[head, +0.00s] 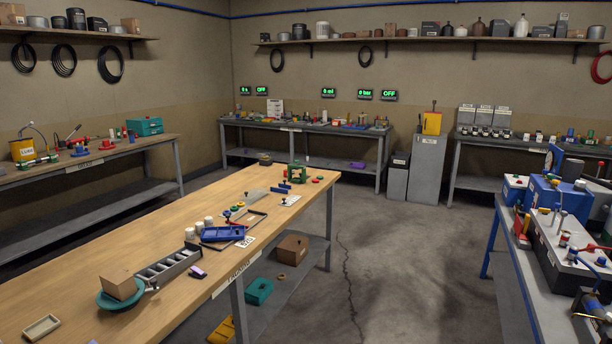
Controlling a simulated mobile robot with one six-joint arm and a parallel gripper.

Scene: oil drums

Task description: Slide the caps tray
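The wooden bench in front of me bears several trays, and I cannot tell for sure which one is the caps tray. A small beige tray (41,327) lies at the near left and looks empty. My gripper is not in view.
A grey roller conveyor (168,266) stands beside a green turntable (116,299) bearing a cardboard box (121,284). White cylinders (190,233) stand left of the blue tray. A purple piece (197,272) lies near the front edge. The bench's near left is mostly bare.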

